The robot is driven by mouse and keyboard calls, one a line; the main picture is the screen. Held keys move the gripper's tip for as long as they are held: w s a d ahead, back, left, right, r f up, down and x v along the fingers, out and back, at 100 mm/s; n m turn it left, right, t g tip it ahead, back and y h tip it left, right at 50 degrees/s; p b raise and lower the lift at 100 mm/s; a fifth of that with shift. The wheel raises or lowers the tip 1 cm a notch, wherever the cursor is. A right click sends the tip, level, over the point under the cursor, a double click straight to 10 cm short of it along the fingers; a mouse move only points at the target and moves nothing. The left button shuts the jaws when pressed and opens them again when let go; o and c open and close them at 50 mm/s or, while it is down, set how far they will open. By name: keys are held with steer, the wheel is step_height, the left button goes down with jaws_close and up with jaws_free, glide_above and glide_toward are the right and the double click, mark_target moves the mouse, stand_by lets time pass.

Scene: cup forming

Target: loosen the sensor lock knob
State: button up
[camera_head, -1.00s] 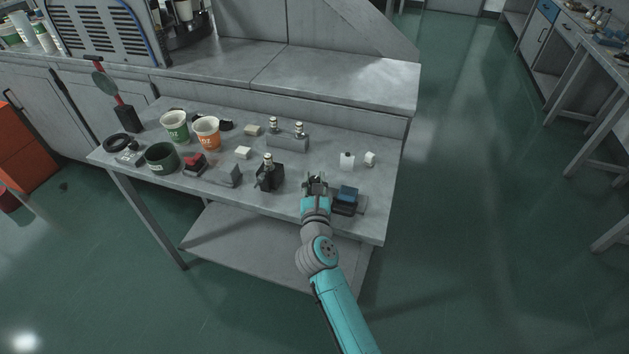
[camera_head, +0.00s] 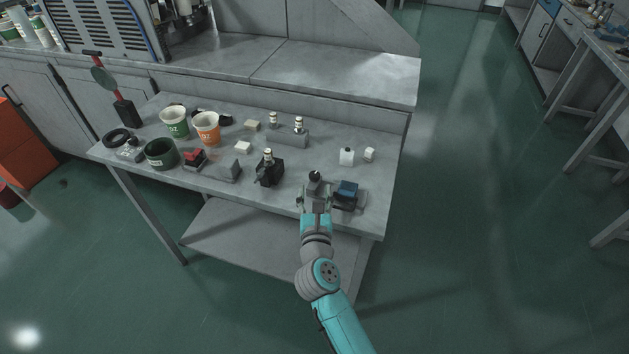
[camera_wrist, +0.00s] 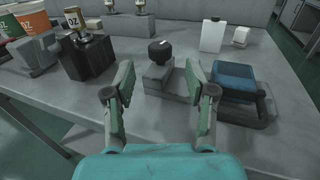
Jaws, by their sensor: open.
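A round black knob with a white mark on its top (camera_wrist: 159,50) stands on a grey stepped block (camera_wrist: 162,76), in the middle of the wrist view. In the head view the knob (camera_head: 314,176) shows just beyond my gripper (camera_head: 314,198). My gripper (camera_wrist: 159,78) is open and empty. Its two fingers point toward the block, one to each side in the wrist view, with the knob beyond the fingertips. No contact with the knob shows.
A blue-topped block on a dark base (camera_wrist: 232,82) stands close to the right finger. A white bottle-like block (camera_head: 347,157) and a small white cube (camera_head: 369,154) stand behind. Cups, including an orange one (camera_head: 206,128), stand left. The table's front edge is near.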

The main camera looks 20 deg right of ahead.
steer(key=v, duration=0.5)
steer(key=shift+s+a, duration=0.1)
steer(key=shift+s, duration=0.3)
